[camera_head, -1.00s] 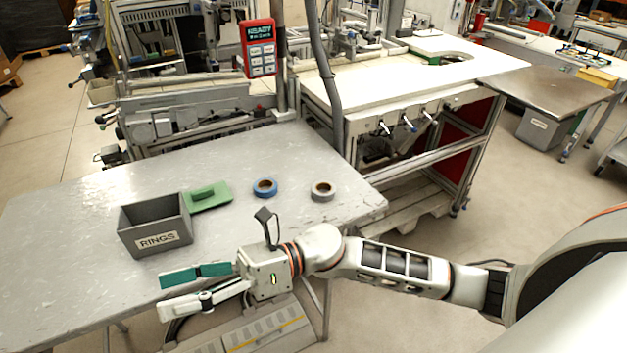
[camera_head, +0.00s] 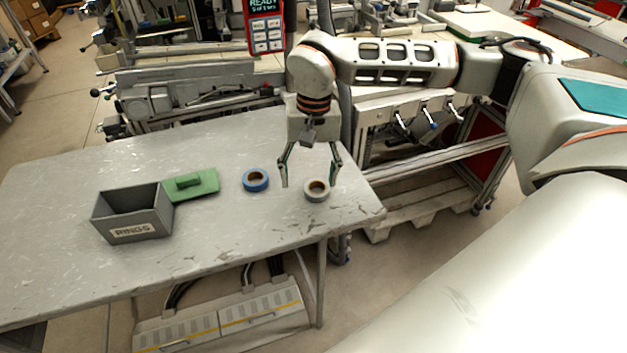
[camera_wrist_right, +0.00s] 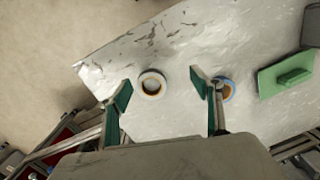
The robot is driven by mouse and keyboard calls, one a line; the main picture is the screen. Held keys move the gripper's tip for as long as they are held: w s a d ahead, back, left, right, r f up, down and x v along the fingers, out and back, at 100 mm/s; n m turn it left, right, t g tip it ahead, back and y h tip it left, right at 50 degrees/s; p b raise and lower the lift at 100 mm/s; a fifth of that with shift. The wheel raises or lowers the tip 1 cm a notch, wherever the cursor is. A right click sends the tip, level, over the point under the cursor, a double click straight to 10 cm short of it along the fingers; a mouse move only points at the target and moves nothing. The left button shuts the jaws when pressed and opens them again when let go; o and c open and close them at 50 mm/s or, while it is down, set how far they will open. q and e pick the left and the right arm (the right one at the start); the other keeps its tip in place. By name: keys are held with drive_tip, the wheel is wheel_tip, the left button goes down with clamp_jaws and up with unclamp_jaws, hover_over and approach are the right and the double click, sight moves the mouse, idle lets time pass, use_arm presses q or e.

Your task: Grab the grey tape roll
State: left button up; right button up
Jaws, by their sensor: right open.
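The grey tape roll (camera_head: 316,191) lies flat near the right end of the metal table. In the right wrist view the grey tape roll (camera_wrist_right: 152,84) shows ahead, between the two fingers. My right gripper (camera_head: 309,181) points down, open and empty, above the table by the grey roll. In the right wrist view its fingers (camera_wrist_right: 157,91) are spread wide with green pads. The grey roll looks untouched. My left gripper is not in view.
A blue tape roll (camera_head: 256,180) lies left of the grey one, close to one finger in the right wrist view. A green block with a handle (camera_head: 205,184) and a grey RINGS bin (camera_head: 157,223) stand farther left. The front of the table (camera_head: 235,235) is clear.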

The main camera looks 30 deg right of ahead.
sight(317, 183)
drive_tip(key=shift+h, duration=0.5)
drive_tip(key=shift+w+d+f, duration=0.3)
drive_tip(key=shift+d+f, duration=0.25)
drive_tip(key=shift+f, duration=0.5)
drive_tip(key=shift+w+d+f, duration=0.3)
drive_tip(key=shift+d+f, duration=0.2)
drive_tip(key=shift+f, duration=0.55)
drive_tip(key=shift+w+d+f, duration=0.3)
drive_tip(key=shift+d+f, duration=0.25)
drive_tip(key=shift+f, duration=0.5)
drive_tip(key=c, duration=1.2)
